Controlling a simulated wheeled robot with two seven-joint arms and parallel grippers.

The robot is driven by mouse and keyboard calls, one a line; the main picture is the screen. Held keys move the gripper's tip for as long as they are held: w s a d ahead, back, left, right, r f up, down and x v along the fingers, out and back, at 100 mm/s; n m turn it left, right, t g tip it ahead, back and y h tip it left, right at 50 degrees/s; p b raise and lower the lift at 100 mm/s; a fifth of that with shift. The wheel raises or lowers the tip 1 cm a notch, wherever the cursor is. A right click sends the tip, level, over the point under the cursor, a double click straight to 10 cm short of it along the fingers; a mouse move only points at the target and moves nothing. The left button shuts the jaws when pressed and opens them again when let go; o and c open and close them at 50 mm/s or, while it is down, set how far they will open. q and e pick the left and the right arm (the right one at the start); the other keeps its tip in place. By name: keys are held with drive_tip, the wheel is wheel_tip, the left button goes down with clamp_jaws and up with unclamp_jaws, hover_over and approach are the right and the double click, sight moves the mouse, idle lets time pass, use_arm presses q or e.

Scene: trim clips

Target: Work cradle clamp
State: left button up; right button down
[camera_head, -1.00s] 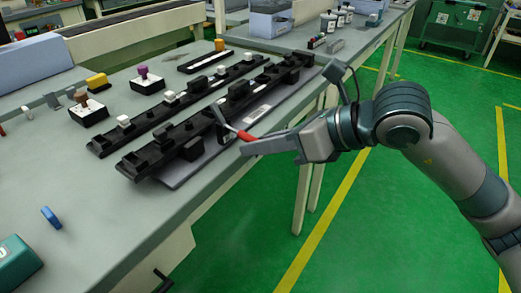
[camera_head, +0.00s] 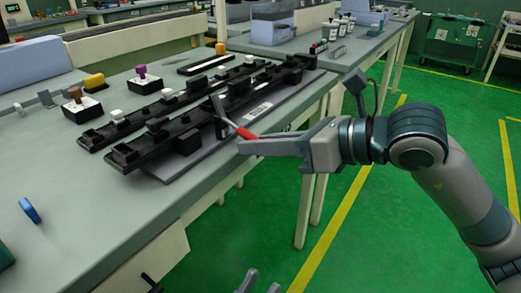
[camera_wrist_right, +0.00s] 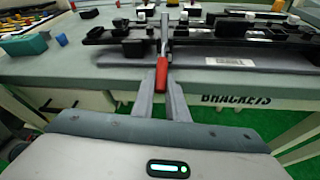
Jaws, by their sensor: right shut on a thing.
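The clamp lever is a metal bar with a red grip (camera_head: 246,133), at the near edge of the long black cradle (camera_head: 130,155). My right gripper (camera_head: 242,145) is shut on the red grip. In the right wrist view the red grip (camera_wrist_right: 161,75) lies between the finger ends, and its metal bar (camera_wrist_right: 164,35) stands up in front of the cradle. The cradle rests on a grey plate with a white label (camera_head: 258,112). My left gripper (camera_head: 261,280) shows only its finger ends at the bottom edge, spread apart and empty, well away from the cradle.
Black blocks with a brown knob (camera_head: 74,92) and a purple knob (camera_head: 142,71) stand behind the cradle on the grey bench (camera_head: 60,180). A blue piece (camera_head: 29,210) lies at the left. The front left of the bench is mostly clear.

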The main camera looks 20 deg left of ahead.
use_arm(q)
drive_tip(key=shift+w+a+r+t+b, duration=0.1)
drive_tip(key=shift+a+r+t+b, duration=0.1)
drive_tip(key=shift+a+r+t, duration=0.25)
drive_tip(key=shift+w+a+r+t+b, duration=0.1)
drive_tip(key=shift+a+r+t+b, duration=0.1)
drive_tip(key=shift+r, duration=0.4)
drive_tip(key=shift+w+a+r+t+b, duration=0.15)
drive_tip(key=shift+a+r+t, duration=0.15)
drive_tip(key=shift+r, duration=0.25)
use_arm(e)
drive_tip(key=shift+f, duration=0.2)
drive_tip(key=c, duration=1.7)
unclamp_jaws()
drive_tip(key=shift+c, duration=0.2)
